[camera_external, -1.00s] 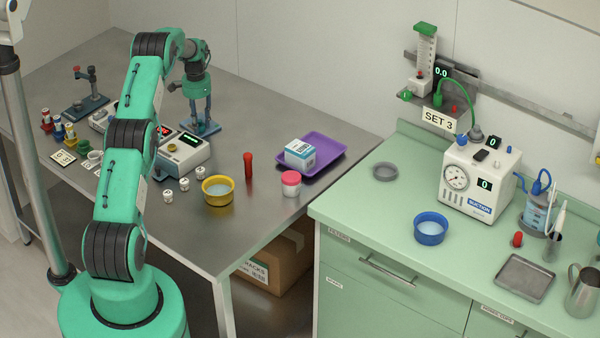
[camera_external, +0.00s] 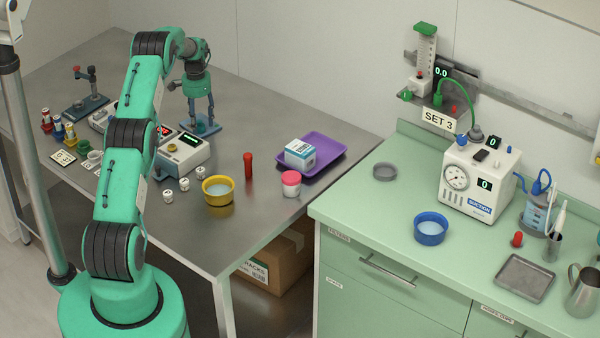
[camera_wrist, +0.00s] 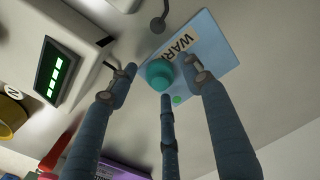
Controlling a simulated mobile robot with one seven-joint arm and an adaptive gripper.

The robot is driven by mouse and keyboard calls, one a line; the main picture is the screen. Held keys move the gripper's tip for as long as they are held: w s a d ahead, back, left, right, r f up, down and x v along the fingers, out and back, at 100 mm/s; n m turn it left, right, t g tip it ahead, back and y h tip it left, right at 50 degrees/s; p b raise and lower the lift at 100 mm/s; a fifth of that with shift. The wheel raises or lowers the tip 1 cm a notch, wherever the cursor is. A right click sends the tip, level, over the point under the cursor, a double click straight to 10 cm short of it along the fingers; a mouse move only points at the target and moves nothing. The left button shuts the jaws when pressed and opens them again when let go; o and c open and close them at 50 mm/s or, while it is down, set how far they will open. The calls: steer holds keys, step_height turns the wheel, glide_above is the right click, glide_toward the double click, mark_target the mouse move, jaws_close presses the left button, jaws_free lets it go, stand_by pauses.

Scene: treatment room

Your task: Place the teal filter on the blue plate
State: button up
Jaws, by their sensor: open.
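The blue plate (camera_external: 211,128) lies on the steel table at the back. In the wrist view it is a light blue plate (camera_wrist: 215,48) with a "WARM" label. The teal filter (camera_wrist: 160,73), small and round, appears to rest on the plate beside the label. I cannot make it out in the external view. My gripper (camera_external: 203,119) is over the plate with its fingers spread. In the wrist view my gripper (camera_wrist: 160,70) has fingers on both sides of the filter and one below it in the picture. The side fingers look apart from it; contact with the lower one is unclear.
A white device with a green display (camera_external: 183,152) stands close to the plate. A yellow bowl (camera_external: 218,191), a red cylinder (camera_external: 248,165) and a purple tray (camera_external: 325,151) lie nearer the table's right side. A dark stand (camera_external: 86,106) is at the left.

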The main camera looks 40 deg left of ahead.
step_height(320, 180, up, 12)
steer(key=p, duration=0.1)
steer(key=shift+f, duration=0.15)
stand_by(0.3)
stand_by(0.8)
